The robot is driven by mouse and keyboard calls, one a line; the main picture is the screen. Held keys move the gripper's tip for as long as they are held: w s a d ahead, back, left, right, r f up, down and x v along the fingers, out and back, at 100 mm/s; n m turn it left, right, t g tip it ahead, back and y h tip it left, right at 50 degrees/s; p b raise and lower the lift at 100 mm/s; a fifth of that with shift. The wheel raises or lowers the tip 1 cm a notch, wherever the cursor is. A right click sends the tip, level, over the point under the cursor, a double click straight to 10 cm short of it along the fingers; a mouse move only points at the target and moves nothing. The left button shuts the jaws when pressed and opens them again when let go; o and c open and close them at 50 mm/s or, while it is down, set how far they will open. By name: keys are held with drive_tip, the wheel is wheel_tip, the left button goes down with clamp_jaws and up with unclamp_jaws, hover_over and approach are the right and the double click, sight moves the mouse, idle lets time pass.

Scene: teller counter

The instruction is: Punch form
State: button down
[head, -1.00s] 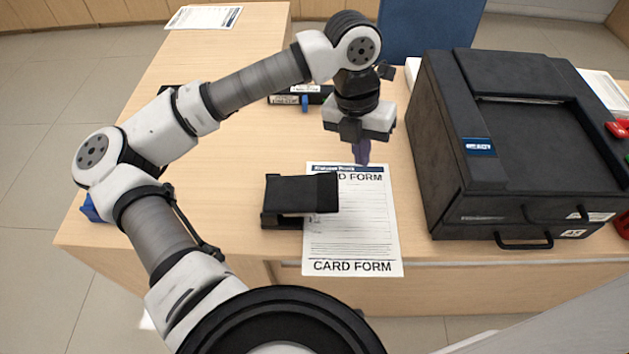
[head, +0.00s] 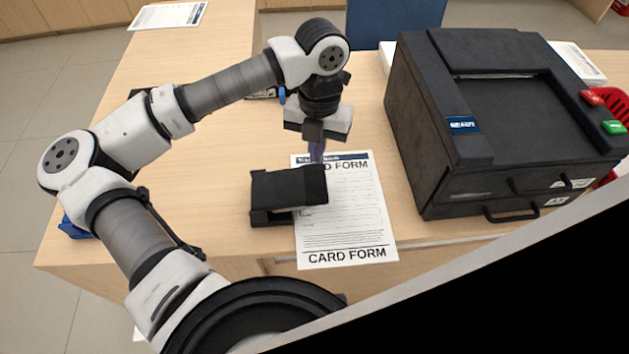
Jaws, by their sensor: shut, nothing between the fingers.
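A white card form (head: 347,225) lies on the desk, its lower end at the front edge of the desktop. A black hole punch (head: 283,193) stands at the form's left side. Its right end covers part of the form's left edge; I cannot tell whether the paper sits in its slot. My gripper (head: 317,155) points down at the form's top edge, just behind the punch. Its purple fingers are shut and empty. The gripper hides a bit of the form's header.
A large black machine (head: 490,130) with a drawer handle stands at the right, with red and green buttons (head: 605,112) beyond it. A blue chair back (head: 393,22) is behind the desk. Another paper (head: 168,15) lies at the far left. The desktop (head: 190,205) left of the punch is clear.

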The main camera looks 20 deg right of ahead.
drive_tip(key=shift+s+a+f+b, duration=0.15)
drive_tip(key=shift+f+b, duration=0.65)
drive_tip(key=shift+f, duration=1.75)
drive_tip(key=shift+f, duration=0.1)
